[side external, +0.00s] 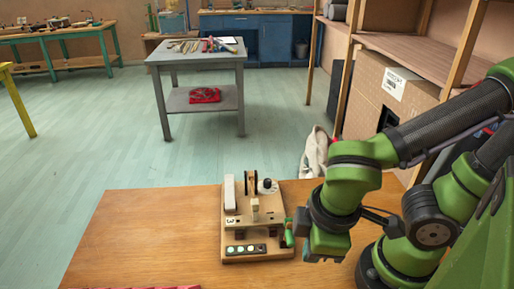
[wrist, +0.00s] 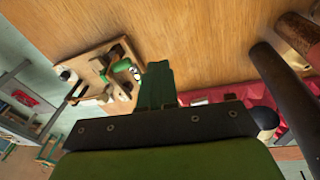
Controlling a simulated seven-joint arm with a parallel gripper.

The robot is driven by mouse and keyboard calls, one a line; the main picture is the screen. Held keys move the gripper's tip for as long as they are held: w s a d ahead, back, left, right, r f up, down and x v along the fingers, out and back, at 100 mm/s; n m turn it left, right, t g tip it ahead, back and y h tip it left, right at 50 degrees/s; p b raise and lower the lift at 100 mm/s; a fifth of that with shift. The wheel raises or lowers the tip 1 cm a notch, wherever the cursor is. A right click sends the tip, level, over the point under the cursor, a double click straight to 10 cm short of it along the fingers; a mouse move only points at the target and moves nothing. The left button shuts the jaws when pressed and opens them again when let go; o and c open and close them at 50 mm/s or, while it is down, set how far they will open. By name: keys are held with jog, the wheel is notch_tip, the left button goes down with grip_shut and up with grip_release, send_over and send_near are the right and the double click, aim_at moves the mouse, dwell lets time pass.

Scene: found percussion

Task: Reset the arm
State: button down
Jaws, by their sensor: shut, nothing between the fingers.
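My gripper (side external: 326,246) is at the end of the green and black arm, low over the wooden table (side external: 130,232), just right of a wooden board (side external: 257,247) fitted with small parts. In the wrist view the fingers (wrist: 160,84) are together with nothing visible between them. The board carries a white upright block (side external: 229,193), a dark knob (side external: 267,185), a row of round lights or buttons and a green handle (side external: 290,232) at its right edge. The board also shows in the wrist view (wrist: 92,66), left of the fingers. I cannot tell whether my gripper touches the green handle.
A red-pink item (side external: 140,287) lies at the table's front edge. Bare tabletop lies left of the board. A grey side table (side external: 200,57) with tools stands farther back. Shelves with a cardboard box (side external: 385,95) stand behind the arm on the right.

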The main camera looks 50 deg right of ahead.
jog(key=s+a+r, duration=0.1)
jog(key=s+a, duration=0.2)
jog(key=s, duration=0.1)
jog(key=w+d+r+m+t+y, duration=0.2)
jog(key=w+d+r+m+t, duration=0.3)
jog(key=w+d+r+m, duration=0.3)
jog(key=w+d+m, duration=0.3)
jog(key=w+d, duration=0.2)
jog(key=d, duration=0.2)
jog(key=shift+w+d+r+y, duration=0.15)
jog(key=shift+w+d+y, duration=0.15)
jog(key=shift+d+y, duration=0.1)
jog(key=shift+a, duration=0.1)
